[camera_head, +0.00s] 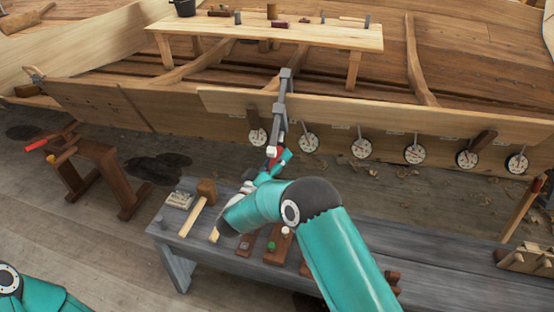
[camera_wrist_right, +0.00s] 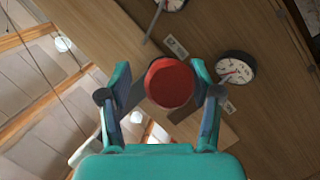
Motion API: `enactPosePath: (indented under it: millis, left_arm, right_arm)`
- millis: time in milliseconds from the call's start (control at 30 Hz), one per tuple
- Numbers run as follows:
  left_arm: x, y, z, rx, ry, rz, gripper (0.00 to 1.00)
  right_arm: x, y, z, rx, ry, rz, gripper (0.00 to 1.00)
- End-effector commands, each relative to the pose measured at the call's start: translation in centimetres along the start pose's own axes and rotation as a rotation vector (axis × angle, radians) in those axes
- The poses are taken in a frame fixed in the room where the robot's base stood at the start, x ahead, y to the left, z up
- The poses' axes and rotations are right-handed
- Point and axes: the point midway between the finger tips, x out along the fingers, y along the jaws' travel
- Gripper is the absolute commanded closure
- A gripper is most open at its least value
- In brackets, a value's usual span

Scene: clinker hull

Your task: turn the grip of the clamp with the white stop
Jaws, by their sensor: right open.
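A grey bar clamp (camera_head: 281,108) hangs over the edge of the hull plank, with a small white part (camera_head: 271,151) at its lower end. Its red grip (camera_wrist_right: 170,83) shows end-on in the right wrist view. My right gripper (camera_head: 280,160) is at the lower end of the clamp in the head view. In the wrist view my right gripper (camera_wrist_right: 161,80) is open, with one finger on each side of the red grip. Whether either finger touches it I cannot tell. My left gripper is out of view.
Several round dials (camera_head: 361,149) line the plank beside the clamp. A grey bench (camera_head: 440,235) with a mallet (camera_head: 204,193) stands below my right arm. A sawhorse (camera_head: 100,170) with a red-handled tool (camera_head: 37,145) stands at left.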

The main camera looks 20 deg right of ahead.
Motion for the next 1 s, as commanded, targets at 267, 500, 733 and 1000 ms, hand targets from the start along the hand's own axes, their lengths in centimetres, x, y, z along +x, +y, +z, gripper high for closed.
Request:
enactPosePath:
  millis: [267,500,733,1000]
  left_arm:
    - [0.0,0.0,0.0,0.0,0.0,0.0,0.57]
    - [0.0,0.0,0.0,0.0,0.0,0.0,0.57]
    - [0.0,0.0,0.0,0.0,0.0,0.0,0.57]
    - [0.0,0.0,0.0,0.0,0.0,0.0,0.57]
  right_arm:
    - [-2.8,-0.1,0.0,-0.002,0.003,-0.004,0.36]
    - [-7.6,-0.2,-0.1,-0.002,0.003,-0.004,0.36]
    - [-11.1,-0.2,0.0,0.0,0.003,-0.003,0.36]
    - [-12.0,-0.1,0.0,0.0,0.001,0.0,0.36]
